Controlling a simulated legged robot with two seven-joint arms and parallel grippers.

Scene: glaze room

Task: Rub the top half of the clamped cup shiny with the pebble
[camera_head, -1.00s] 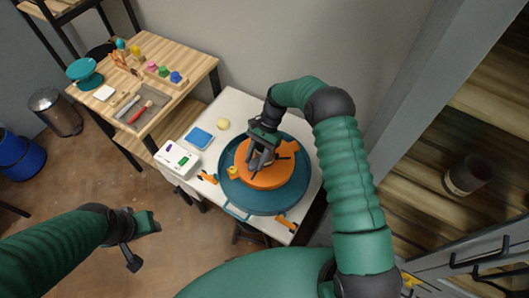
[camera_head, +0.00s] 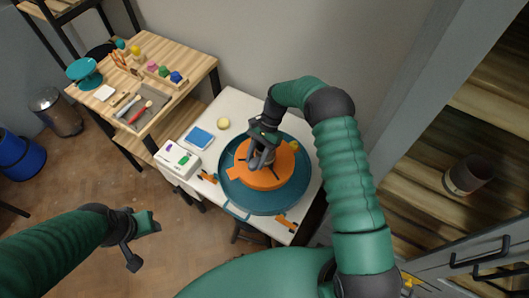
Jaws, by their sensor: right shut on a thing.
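An orange disc (camera_head: 262,181) with dark slots sits on the blue round wheel (camera_head: 258,202) on the white table. A small greyish-brown shape that appears to be the cup (camera_head: 268,157) stands near the disc's middle, mostly hidden by my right gripper. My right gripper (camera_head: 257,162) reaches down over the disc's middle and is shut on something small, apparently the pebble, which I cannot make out. Whether it touches the cup is unclear. My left gripper (camera_head: 146,240) is open and empty above the floor at lower left, well away from the wheel.
On the white table (camera_head: 234,104) lie a blue pad (camera_head: 200,138), a pale yellow round thing (camera_head: 224,123) and a white box with coloured buttons (camera_head: 177,160). A wooden bench (camera_head: 185,62) with tools stands at upper left. A wall is close behind the table.

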